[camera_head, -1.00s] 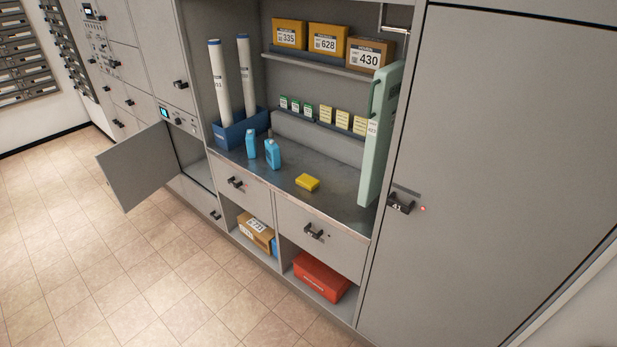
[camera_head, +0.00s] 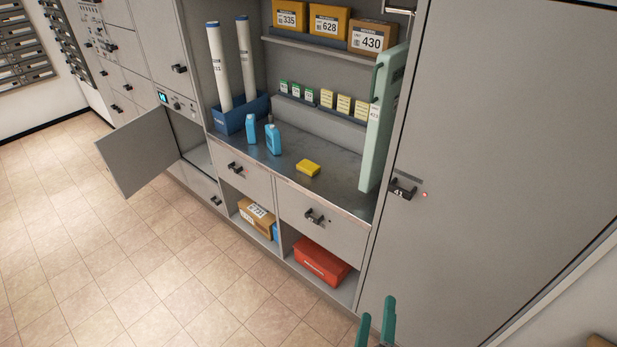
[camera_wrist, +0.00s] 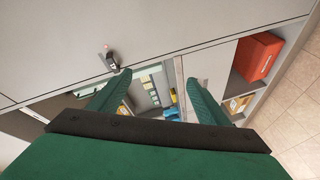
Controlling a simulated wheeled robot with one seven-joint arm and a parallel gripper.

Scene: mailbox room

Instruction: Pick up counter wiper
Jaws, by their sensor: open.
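The counter wiper appears to be the small yellow block (camera_head: 308,168) lying on the grey metal counter (camera_head: 345,191), near its front edge. A small yellow patch also shows between my fingers in the wrist view (camera_wrist: 174,98). My gripper (camera_head: 377,322) shows at the bottom of the head view, low in front of the cabinet and well apart from the yellow block. Its two green fingers are spread with nothing between them. In the wrist view the open fingers (camera_wrist: 160,84) point toward the counter alcove.
A pale green panel (camera_head: 380,125) stands upright at the counter's right end. A blue bin (camera_head: 240,116) holds white tubes. A cabinet door (camera_head: 138,152) hangs open at left. A red box (camera_head: 322,261) sits below the counter.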

